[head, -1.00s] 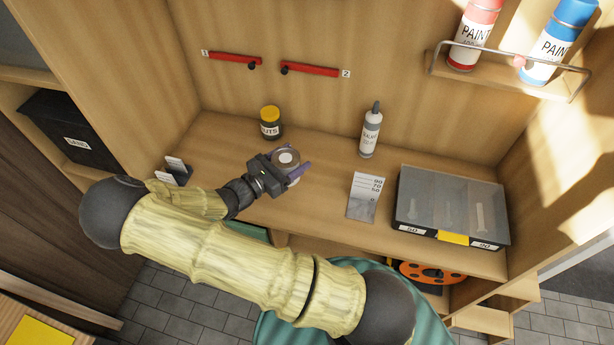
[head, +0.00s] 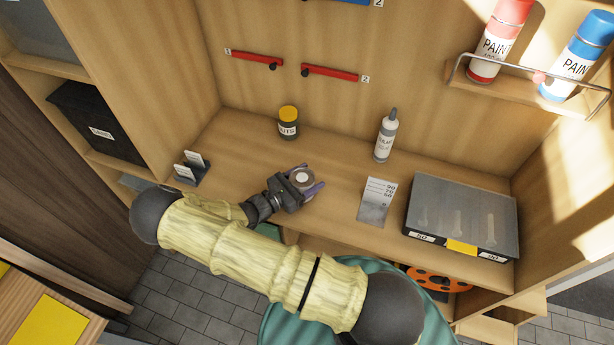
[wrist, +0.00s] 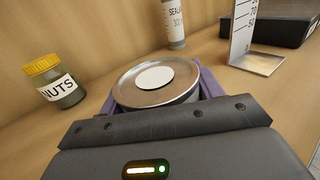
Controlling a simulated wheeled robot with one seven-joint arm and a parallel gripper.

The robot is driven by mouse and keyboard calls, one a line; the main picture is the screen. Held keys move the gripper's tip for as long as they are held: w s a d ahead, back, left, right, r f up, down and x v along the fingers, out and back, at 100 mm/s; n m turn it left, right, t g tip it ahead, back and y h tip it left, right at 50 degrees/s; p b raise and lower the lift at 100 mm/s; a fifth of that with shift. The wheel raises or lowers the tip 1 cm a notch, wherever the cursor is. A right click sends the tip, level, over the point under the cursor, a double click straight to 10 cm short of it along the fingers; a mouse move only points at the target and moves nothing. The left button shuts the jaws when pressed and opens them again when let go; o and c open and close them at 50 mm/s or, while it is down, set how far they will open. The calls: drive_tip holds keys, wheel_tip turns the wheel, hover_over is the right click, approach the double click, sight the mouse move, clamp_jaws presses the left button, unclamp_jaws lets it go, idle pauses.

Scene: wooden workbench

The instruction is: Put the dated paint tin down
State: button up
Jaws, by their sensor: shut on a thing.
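The paint tin (head: 303,176) is a small round silver tin with a white disc on its lid. It also shows in the wrist view (wrist: 157,84), upright with its lid up; no date is readable. My gripper (head: 306,180) is shut on the tin, with one purple finger on each side. The tin is over the front middle of the wooden workbench (head: 240,170). I cannot tell whether its base touches the wood, as my gripper hides its lower part.
A yellow-lidded nuts jar (head: 288,123) stands behind left. A sealant bottle (head: 385,138) stands behind right. A small card holder (head: 190,170) is left. Bare wood surrounds the tin.

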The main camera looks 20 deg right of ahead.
drive_tip(key=shift+f, duration=0.15)
drive_tip(key=o, duration=1.2)
drive_tip(key=shift+o, duration=0.2)
drive_tip(key=b+v, duration=0.4)
drive_tip(key=v, duration=0.6)
drive_tip(key=shift+s+a, duration=0.15)
drive_tip(key=shift+a, duration=0.2)
drive_tip(key=shift+s+a+b, duration=0.25)
drive_tip(key=shift+a+b, duration=0.05)
drive_tip(key=shift+a, duration=0.3)
